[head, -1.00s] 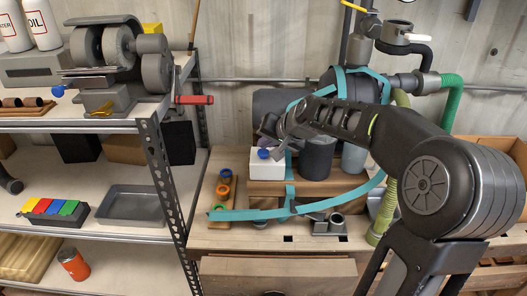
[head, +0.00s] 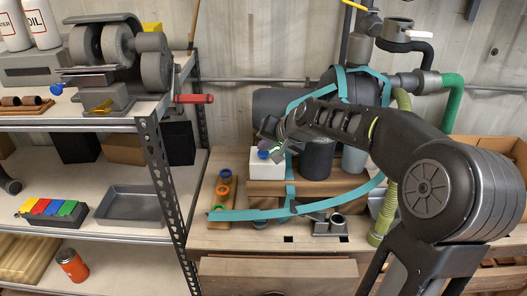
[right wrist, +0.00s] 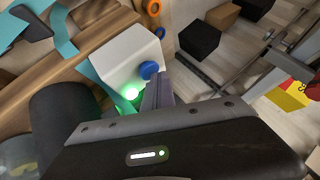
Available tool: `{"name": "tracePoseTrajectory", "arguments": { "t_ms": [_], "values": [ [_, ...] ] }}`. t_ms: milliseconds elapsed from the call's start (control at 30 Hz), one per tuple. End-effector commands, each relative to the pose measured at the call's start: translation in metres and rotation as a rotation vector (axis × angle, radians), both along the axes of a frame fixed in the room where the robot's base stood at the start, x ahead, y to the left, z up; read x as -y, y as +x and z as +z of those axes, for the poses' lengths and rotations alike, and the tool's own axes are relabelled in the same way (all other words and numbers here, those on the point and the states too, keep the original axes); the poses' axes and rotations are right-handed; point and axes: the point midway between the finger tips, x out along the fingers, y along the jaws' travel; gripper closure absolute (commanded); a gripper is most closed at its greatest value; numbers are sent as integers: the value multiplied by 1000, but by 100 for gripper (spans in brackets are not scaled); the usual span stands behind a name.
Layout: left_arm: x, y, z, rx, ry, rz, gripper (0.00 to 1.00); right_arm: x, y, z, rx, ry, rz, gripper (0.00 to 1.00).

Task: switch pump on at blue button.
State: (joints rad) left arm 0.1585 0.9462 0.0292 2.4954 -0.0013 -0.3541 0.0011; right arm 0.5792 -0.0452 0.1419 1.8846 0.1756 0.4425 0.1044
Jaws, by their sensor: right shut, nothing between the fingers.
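The white pump box (head: 266,168) stands on the wooden bench, with the round blue button (head: 263,154) on it. In the right wrist view the white box (right wrist: 122,58) fills the upper middle, and the blue button (right wrist: 149,70) is on its near edge. A green light (right wrist: 132,92) glows on the box beside the button. My right gripper (head: 271,142) is shut and empty at the box. In the right wrist view its fingertips (right wrist: 157,86) are right at the button; whether they touch it is unclear. My left gripper is out of view.
A grey cup (head: 316,158) stands right of the box. A strip with coloured rings (head: 222,195) lies to the left. The shelf post (head: 164,180) stands further left.

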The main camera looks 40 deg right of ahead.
Motion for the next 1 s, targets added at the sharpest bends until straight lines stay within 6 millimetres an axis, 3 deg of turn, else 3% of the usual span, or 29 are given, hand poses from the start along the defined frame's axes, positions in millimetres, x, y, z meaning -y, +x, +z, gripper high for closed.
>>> {"name": "tracePoseTrajectory", "arguments": {
  "t_ms": [733,1000],
  "values": [
    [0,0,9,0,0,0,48,0,0,12,-1,1,1,100],
    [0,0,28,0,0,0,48,0,0,37,1,0,1,100]
  ]
}}
